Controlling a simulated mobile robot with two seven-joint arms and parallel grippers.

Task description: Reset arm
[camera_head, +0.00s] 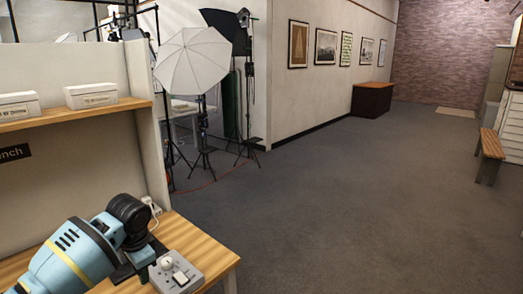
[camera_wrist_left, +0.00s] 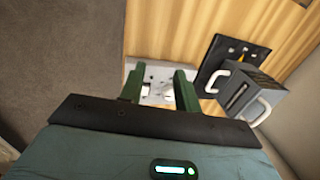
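My left arm, light blue with a yellow band, reaches in from the lower left of the head view over the wooden workbench (camera_head: 212,262). In the left wrist view my left gripper (camera_wrist_left: 159,82) has two green fingers that stand apart, with nothing held between them. Beyond the fingers lies a small pale grey box with switches or sockets (camera_wrist_left: 157,68). It also shows in the head view (camera_head: 186,262), just right of my left wrist. I cannot tell how high the fingers are above it. My right gripper is in neither view.
Two white archival boxes (camera_head: 91,95) sit on the shelf (camera_head: 75,113) above the bench. A black tray (camera_wrist_left: 212,60) and a grey device with pale handles (camera_wrist_left: 243,98) lie close right of the left fingers. The grey floor (camera_head: 330,200) right of the bench is clear.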

